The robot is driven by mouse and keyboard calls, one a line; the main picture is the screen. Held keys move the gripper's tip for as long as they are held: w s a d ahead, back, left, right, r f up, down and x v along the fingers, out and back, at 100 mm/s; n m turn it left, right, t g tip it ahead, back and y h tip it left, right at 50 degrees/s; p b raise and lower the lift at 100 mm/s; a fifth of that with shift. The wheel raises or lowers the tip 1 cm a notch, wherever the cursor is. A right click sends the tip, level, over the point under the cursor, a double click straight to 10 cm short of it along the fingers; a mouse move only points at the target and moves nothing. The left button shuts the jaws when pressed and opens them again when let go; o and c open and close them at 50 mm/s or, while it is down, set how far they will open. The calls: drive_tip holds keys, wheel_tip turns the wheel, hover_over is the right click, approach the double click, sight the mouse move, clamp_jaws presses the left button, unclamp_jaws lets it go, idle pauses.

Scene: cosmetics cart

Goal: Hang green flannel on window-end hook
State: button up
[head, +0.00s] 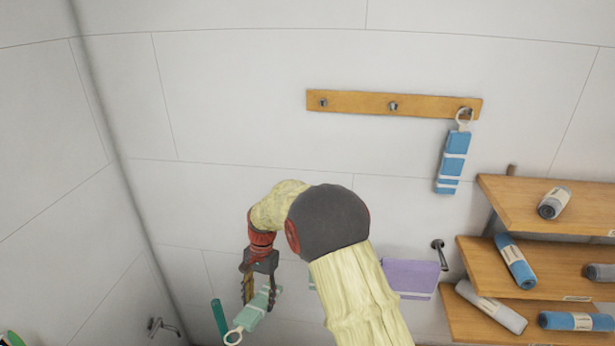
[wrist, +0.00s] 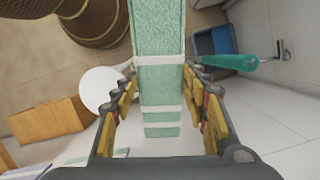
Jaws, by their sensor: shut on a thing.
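The green flannel (head: 254,311) is a folded pale green strip with white bands and a white loop at its lower end in the head view. My gripper (head: 259,291) points down, shut on it. In the wrist view, the flannel (wrist: 158,45) runs between the fingers of my gripper (wrist: 160,88). A wooden hook rail (head: 358,102) is on the wall, above and to the right of my gripper. Its left hook (head: 323,103) and middle hook (head: 393,105) are bare. A blue flannel (head: 453,163) hangs by its loop from the right hook. No window is in view.
Wooden shelves (head: 510,256) with rolled towels stand at the right. A purple towel (head: 410,277) hangs below the rail, partly behind my arm. A teal handle (head: 218,318) is just left of the flannel. The wall around the rail's left part is clear.

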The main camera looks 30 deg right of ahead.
drive_tip(key=w+d+r+m+t+y+p, duration=0.15)
drive_tip(key=r+m+t+p, duration=0.3)
drive_tip(key=r+m, duration=0.65)
drive_tip(key=w+d+r+m+t+y+p, duration=0.1)
drive_tip(key=w+d+r+m+t+p, duration=0.3)
drive_tip(key=r+m, duration=0.65)
drive_tip(key=s+d+r+m+t+h+p, duration=0.2)
drive_tip(key=s+d+r+m+h+p, duration=0.15)
drive_tip(key=r, duration=0.35)
drive_tip(key=s+d+r+m+t+h+p, duration=0.1)
drive_tip(key=s+d+r+m+h+p, duration=0.1)
drive_tip(key=s+d+r+m+h, duration=0.25)
drive_tip(key=s+d+r+m+t+h+p, duration=0.1)
drive_tip(key=d+r+m+t+h+p, duration=0.2)
drive_tip(key=r, duration=0.5)
drive_tip(key=w+d+f+g+h+b, duration=0.1)
drive_tip(key=w+d+f+b, duration=0.1)
drive_tip(key=w+d, duration=0.3)
drive_tip(key=shift+w+f+m+b, duration=0.15)
drive_tip(key=shift+w+m+b, duration=0.2)
drive_tip(key=shift+w, duration=1.4)
drive_tip(key=shift+d+f+g, duration=0.1)
drive_tip(key=shift+g, duration=0.15)
drive_tip(key=o, duration=1.3)
